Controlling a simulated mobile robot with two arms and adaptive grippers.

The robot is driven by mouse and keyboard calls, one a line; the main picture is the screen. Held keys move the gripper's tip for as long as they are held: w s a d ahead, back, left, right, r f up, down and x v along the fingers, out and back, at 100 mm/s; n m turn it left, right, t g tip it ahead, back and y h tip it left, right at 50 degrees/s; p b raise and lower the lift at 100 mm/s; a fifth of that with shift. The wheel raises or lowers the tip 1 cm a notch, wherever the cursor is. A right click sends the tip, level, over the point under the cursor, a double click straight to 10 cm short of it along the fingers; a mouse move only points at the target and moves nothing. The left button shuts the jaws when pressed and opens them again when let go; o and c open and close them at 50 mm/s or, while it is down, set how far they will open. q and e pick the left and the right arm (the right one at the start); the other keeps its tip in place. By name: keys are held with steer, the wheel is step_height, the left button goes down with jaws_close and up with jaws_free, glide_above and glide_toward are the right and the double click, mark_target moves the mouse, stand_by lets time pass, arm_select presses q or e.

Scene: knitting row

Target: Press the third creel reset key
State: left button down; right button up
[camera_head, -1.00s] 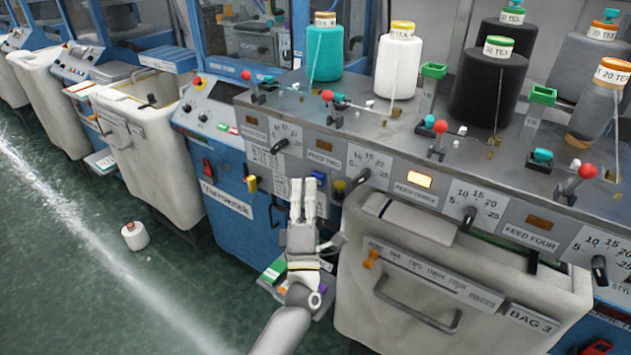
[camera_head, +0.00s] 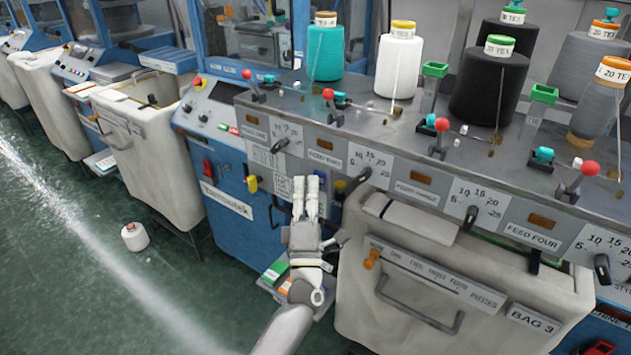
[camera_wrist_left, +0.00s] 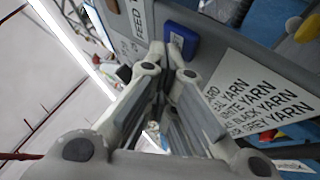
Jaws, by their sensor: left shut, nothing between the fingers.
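The creel's front panel has a row of small amber rectangles above labels. The third amber rectangle (camera_head: 421,178) sits above the FEED THREE label (camera_head: 417,195) and is unlit. I cannot tell whether it is the reset key itself or a lamp. The second amber rectangle (camera_head: 323,145) and the FEED FOUR one (camera_head: 541,220) are also dull. My left gripper (camera_head: 312,182) is shut and empty, pointing up below the FEED TWO part of the panel, left of FEED THREE. In the wrist view its fingertips (camera_wrist_left: 170,62) are close to a blue block (camera_wrist_left: 182,38); contact is unclear. My right gripper is out of view.
BAG 3, a pale bin (camera_head: 400,285), stands under the panel right of my gripper. Red-knobbed levers (camera_head: 440,128) and yarn cones (camera_head: 399,65) stand on the creel top. Black dials (camera_head: 471,216) stick out of the panel. A small white cone (camera_head: 134,237) is on the floor.

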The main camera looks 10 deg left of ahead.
arm_select(q)
steer(key=shift+s, duration=0.3)
steer(key=s, duration=0.2)
steer(key=s+a+p, duration=0.2)
steer(key=s, duration=0.1)
steer(key=shift+s, duration=0.3)
stand_by(0.8)
